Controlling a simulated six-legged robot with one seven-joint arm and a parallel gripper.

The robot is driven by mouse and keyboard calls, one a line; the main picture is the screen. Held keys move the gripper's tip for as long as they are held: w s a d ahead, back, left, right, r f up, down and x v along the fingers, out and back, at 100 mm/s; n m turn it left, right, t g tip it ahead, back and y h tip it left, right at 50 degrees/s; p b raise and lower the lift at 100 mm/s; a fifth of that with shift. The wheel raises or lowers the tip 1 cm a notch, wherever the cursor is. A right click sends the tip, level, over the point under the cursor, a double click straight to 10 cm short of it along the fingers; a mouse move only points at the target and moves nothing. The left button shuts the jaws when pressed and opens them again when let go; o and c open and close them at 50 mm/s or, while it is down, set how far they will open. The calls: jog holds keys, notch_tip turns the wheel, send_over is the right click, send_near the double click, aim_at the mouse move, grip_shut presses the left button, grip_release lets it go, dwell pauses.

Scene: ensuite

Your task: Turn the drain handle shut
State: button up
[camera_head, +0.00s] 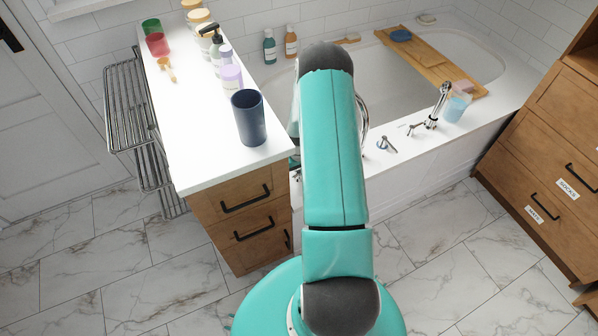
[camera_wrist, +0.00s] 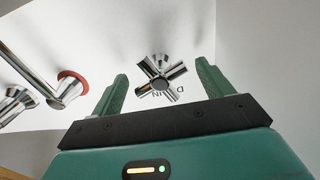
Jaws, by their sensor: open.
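The drain handle (camera_wrist: 161,78) is a chrome cross-shaped knob on a white surface in the wrist view. Dark, partly covered lettering shows beside it. My gripper (camera_wrist: 162,68) is open, with one green finger on each side of the knob in the picture. The knob shows in the gap between the fingers; I cannot tell whether its arms reach in between the fingertips, and no contact is visible. In the head view my teal arm hides the gripper and the drain handle.
In the wrist view a chrome fitting with a red ring (camera_wrist: 72,86) stands left of the gripper. The head view shows the white bathtub (camera_head: 395,95), a chrome faucet (camera_head: 437,108) and a blue cup (camera_head: 457,105) on its rim. A counter (camera_head: 190,150) with bottles stands left.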

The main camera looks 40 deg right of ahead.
jog(key=shift+c, duration=0.5)
jog(key=c, duration=0.9)
jog(key=m, duration=0.3)
jog(key=c, duration=0.5)
jog(key=shift+o, duration=0.2)
jog(key=o, duration=1.5)
jog(key=shift+c, duration=0.2)
